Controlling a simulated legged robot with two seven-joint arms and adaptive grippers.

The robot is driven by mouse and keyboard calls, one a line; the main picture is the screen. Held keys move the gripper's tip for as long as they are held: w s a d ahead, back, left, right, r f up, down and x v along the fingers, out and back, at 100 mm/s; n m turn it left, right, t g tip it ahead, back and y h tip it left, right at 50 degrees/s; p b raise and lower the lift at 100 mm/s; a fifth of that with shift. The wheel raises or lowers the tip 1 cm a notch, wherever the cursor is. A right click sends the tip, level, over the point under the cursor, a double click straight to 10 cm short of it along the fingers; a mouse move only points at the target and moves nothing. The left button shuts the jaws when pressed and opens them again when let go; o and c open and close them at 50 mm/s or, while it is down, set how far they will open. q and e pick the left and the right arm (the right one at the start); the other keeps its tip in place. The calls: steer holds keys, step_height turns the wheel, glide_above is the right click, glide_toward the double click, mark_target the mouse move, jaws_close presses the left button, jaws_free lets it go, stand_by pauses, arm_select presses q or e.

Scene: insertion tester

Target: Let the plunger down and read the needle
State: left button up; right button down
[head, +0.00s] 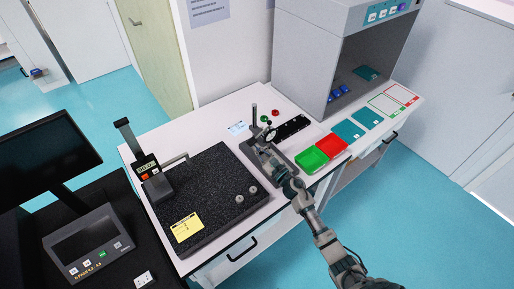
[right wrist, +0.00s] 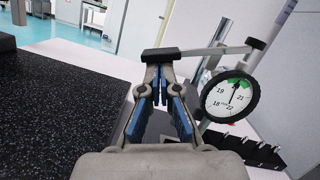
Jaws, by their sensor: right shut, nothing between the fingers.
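The dial gauge (right wrist: 232,98) has a round white face with a black rim and figures such as 18, 19, 21 and 22. Its thin needle seems to point up toward the green marks near the top. In the head view the small gauge (head: 269,134) sits on its stand (head: 254,112). My right gripper (right wrist: 160,66) is shut and empty, left of the dial, its fingertips by a dark bar end; contact is unclear. The plunger is not clearly visible. My left gripper is out of view.
A black granite slab (head: 205,190) with a yellow note and small metal parts lies left of the stand. A green bin (head: 311,159) and a red bin (head: 331,146) stand to its right. A height gauge (head: 148,168) is on the slab's left side.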

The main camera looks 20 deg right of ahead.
steer(key=m, duration=0.1)
steer(key=r+m, duration=0.1)
steer(key=shift+s+m+t+h, duration=0.15)
steer(key=shift+m+t+h, duration=0.15)
steer(key=shift+m, duration=0.1)
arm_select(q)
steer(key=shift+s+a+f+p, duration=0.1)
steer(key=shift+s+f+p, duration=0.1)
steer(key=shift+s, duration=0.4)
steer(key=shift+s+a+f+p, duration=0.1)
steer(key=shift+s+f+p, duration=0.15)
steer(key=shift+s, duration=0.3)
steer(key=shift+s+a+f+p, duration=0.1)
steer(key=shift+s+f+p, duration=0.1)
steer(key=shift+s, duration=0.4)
arm_select(e)
steer(key=shift+a+r+m+h, duration=0.25)
steer(key=shift+a+r+m, duration=0.1)
steer(key=shift+m, duration=0.4)
steer(key=shift+a+r+m+h, duration=0.25)
steer(key=shift+r+m, duration=0.05)
steer(key=shift+m, duration=0.45)
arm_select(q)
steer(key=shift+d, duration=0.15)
arm_select(e)
steer(key=shift+d, duration=0.2)
steer(key=shift+f, duration=0.1)
